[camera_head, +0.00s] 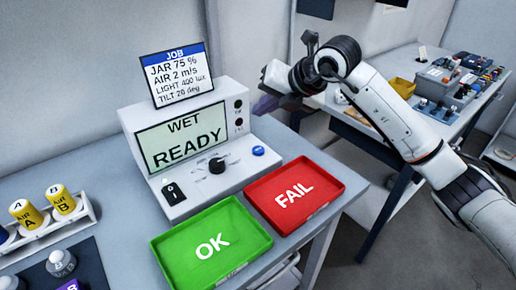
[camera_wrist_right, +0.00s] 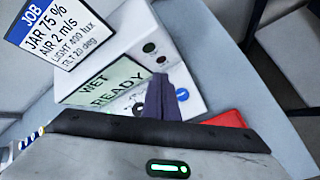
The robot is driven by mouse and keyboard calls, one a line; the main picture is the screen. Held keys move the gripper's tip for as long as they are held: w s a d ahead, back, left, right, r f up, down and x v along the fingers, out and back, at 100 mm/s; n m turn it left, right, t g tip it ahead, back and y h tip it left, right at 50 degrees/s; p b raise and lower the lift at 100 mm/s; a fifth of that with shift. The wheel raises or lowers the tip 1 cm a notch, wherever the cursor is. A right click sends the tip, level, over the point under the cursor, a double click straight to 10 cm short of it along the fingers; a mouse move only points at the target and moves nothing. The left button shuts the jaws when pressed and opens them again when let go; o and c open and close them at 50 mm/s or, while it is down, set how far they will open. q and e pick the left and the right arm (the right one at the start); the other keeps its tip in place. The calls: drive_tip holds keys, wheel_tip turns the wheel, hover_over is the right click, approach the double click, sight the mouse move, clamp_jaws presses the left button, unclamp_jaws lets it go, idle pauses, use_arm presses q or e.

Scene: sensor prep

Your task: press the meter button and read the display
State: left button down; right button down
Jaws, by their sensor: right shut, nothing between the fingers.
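The white meter box (camera_head: 135,118) stands on the grey table. Its display (camera_head: 181,138) reads "WET READY" and also shows in the wrist view (camera_wrist_right: 98,90). A round blue button (camera_head: 258,150) sits at the right of its sloped front; in the wrist view the button (camera_wrist_right: 182,95) appears just right of the fingertips. My right gripper (camera_head: 264,105) is shut and empty, in the air beside the meter's right side, apart from the button. My left gripper is out of view.
A job card (camera_head: 178,75) on the meter reads jar 75 %, air 2 m/s, light 400 lux, tilt 20 deg. A green OK tray (camera_head: 170,262) and a red FAIL tray (camera_head: 330,187) lie in front. A cluttered table (camera_head: 400,125) stands behind right.

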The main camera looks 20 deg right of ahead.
sight(262, 152)
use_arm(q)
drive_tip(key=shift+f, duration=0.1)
use_arm(e)
drive_tip(key=shift+f, duration=0.1)
